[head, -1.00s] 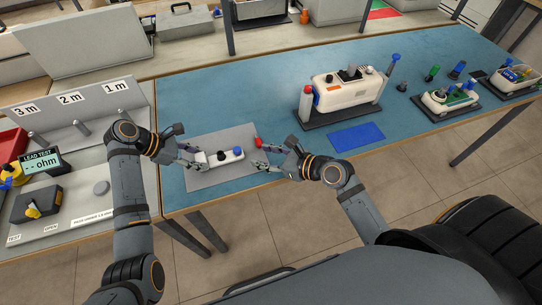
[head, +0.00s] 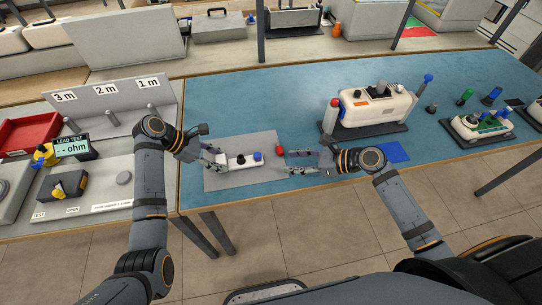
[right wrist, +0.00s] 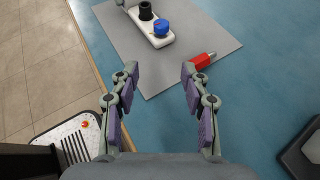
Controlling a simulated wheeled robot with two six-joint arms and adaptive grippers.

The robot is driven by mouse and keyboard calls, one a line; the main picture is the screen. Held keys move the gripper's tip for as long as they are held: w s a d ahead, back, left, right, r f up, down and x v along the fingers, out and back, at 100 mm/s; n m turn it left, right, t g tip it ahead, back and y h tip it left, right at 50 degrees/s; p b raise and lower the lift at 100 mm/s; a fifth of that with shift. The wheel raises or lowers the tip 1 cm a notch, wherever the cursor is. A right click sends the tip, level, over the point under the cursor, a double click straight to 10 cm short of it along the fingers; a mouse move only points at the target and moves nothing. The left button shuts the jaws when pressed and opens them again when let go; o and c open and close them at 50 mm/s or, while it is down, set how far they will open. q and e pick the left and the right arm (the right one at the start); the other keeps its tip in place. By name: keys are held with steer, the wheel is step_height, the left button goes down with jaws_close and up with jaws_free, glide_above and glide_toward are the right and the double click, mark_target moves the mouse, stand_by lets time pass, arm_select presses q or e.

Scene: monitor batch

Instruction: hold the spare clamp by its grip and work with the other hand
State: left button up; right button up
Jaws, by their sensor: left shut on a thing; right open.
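The spare clamp appears to be the small white piece (head: 238,163) with a black knob and a blue knob, lying over a grey mat (head: 222,180). It also shows at the top of the right wrist view (right wrist: 158,36). My left gripper (head: 221,158) is shut on its left end, and the fingers hide that end. A small red piece (head: 280,150) with a metal tip lies by the mat's right edge; it also shows in the right wrist view (right wrist: 200,62). My right gripper (head: 287,162) is open and empty, to the right of the clamp and near the red piece.
A white monitor (head: 375,107) on a dark base stands back right, with a blue pad (head: 396,152) in front. A lead tester (head: 72,145) and a red tray (head: 28,132) are at left. The blue table behind the mat is clear.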

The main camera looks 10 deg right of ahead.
mark_target(259, 155)
steer(key=shift+w+d+r+n+g+y, duration=0.7)
steer(key=shift+w+d+r+n, duration=0.25)
steer(key=shift+w+r+n, duration=0.1)
steer(key=shift+d+r+n+y, duration=0.15)
steer(key=shift+r+n+y, duration=0.1)
steer(key=shift+r+y, duration=0.1)
steer(key=x, duration=1.2)
steer(key=shift+s+f, duration=0.15)
steer(key=shift+f, duration=0.05)
jaws_close()
